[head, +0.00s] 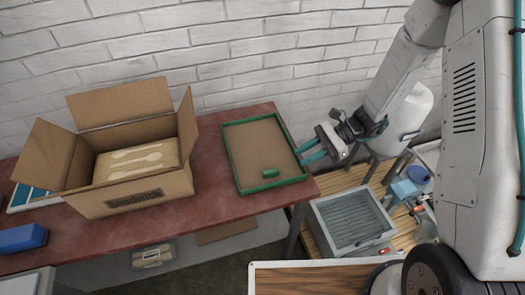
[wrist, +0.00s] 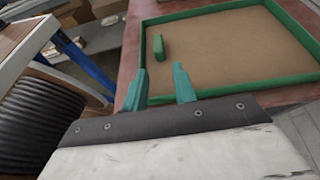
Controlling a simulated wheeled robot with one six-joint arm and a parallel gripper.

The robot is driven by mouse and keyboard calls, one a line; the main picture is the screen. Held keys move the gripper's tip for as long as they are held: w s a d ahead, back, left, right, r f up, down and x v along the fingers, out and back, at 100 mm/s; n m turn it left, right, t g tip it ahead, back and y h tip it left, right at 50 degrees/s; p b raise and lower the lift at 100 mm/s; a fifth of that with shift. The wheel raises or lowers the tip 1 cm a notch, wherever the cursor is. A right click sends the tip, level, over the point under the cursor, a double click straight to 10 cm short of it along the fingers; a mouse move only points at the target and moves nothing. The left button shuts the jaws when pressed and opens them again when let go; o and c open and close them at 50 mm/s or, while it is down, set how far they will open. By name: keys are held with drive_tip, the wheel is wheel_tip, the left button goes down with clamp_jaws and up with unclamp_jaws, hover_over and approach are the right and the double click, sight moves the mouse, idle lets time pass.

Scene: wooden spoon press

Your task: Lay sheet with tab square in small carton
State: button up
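A brown sheet (head: 250,140) lies flat in a shallow green-rimmed tray (head: 228,160) on the red table. Its green tab (head: 270,173) stands up near the front edge; the tab also shows in the wrist view (wrist: 158,47). An open carton (head: 130,197) stands left of the tray with its flaps spread. A layer of pale wooden spoons (head: 140,160) shows inside it. My gripper (head: 312,150) is at the tray's right edge, apart from the tab. Its teal fingers are apart with nothing between them; they also show in the wrist view (wrist: 160,82).
A blue block (head: 22,238) lies at the table's front left. A grey crate (head: 350,222) stands below the table at right, near a white jug (head: 408,115). A packet (head: 152,256) lies under the table. Bare tabletop separates carton and tray.

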sight(282, 172)
drive_tip(key=shift+a+f, duration=0.1)
drive_tip(key=shift+a, duration=0.3)
drive_tip(key=x, duration=0.7)
drive_tip(key=shift+s, duration=0.15)
clamp_jaws()
